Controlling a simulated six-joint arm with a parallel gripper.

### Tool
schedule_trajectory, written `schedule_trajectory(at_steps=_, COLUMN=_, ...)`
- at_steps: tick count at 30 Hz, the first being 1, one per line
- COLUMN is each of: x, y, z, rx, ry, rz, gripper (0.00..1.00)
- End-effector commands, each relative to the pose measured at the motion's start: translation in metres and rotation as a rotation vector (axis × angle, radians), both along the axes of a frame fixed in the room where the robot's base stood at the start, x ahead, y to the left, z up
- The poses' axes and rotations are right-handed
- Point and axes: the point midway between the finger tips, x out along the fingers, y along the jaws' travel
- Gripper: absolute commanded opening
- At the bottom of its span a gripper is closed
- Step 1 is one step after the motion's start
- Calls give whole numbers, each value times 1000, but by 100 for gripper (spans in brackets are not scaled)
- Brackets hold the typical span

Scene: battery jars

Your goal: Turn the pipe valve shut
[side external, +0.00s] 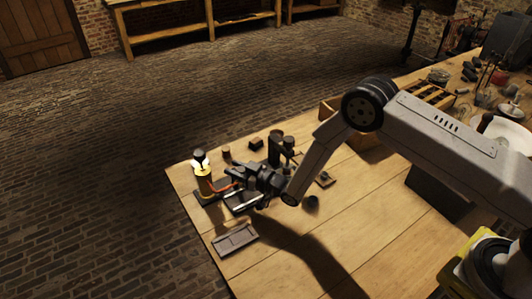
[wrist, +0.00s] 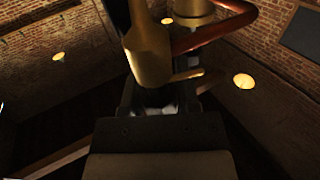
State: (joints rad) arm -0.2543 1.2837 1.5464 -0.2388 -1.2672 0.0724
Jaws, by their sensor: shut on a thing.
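The pipe valve shows in the wrist view as a brass handle (wrist: 148,48) close in front of the camera. A copper pipe (wrist: 222,30) curves beside it to the right. My gripper (wrist: 162,98) is shut on the brass handle, though shadow hides the exact contact. In the side external view, my gripper (side external: 236,180) reaches low over the table's left end, next to a brass lamp (side external: 204,185) with a glowing top. A short reddish pipe (side external: 222,188) runs from the lamp toward my gripper. The valve is too small to make out there.
The wooden table (side external: 370,215) has a flat grey tray (side external: 234,239) near its front left edge. Dark small items and a dark stand (side external: 282,150) are behind my gripper. A wooden box (side external: 330,110) is farther back. The table's front middle is clear.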

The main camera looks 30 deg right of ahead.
Motion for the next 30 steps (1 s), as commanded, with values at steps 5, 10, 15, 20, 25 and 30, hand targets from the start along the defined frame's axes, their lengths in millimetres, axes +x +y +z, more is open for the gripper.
schedule_trajectory(at_steps=5, x=-1, y=0, z=0, rx=0, ry=0, rz=98, gripper=0)
schedule_trajectory(at_steps=10, x=-1, y=2, z=0, rx=0, ry=-1, rz=175, gripper=0)
schedule_trajectory(at_steps=15, x=-2, y=3, z=0, rx=1, ry=-1, rz=221, gripper=0)
schedule_trajectory(at_steps=20, x=-2, y=3, z=0, rx=1, ry=0, rz=241, gripper=0)
schedule_trajectory(at_steps=25, x=-2, y=4, z=0, rx=1, ry=0, rz=244, gripper=0)
schedule_trajectory(at_steps=30, x=-2, y=4, z=0, rx=2, ry=-1, rz=244, gripper=0)
